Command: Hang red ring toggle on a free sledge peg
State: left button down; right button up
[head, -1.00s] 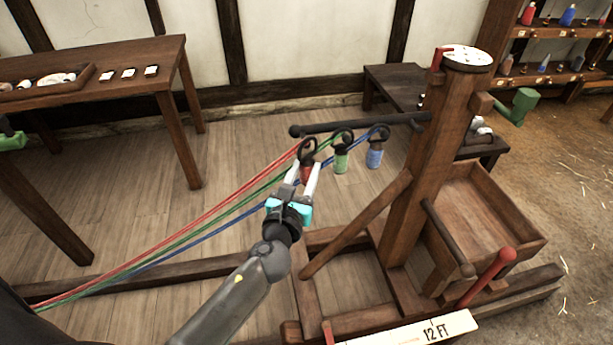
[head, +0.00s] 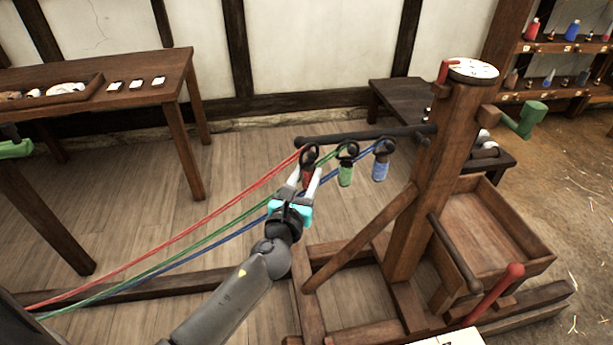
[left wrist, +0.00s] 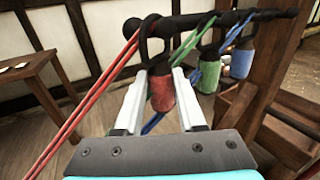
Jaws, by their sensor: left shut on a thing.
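The red toggle (head: 308,179) hangs below a black ring (head: 309,153) near the ball end of the dark bar (head: 360,136) that sticks out left from the sledge post. My left gripper (head: 305,180) is shut on the red toggle; in the left wrist view the toggle (left wrist: 162,92) sits between its two pale fingers. The ring overlaps the bar there; I cannot tell whether it encircles it. The green toggle (head: 345,175) and blue toggle (head: 380,170) hang by rings farther along the bar, towards the post. My right gripper is not in view.
Red, green and blue strands run from the toggles to the lower left. The wooden sledge post (head: 432,190) stands right, with an open box (head: 510,205) beside it. A table (head: 130,75) stands back left, and a dark bench (head: 400,95) behind the bar.

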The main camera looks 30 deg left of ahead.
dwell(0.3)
pick_arm(q)
jog(key=c, duration=0.8)
grip_release()
jog(key=o, duration=0.4)
jog(key=shift+s, duration=0.1)
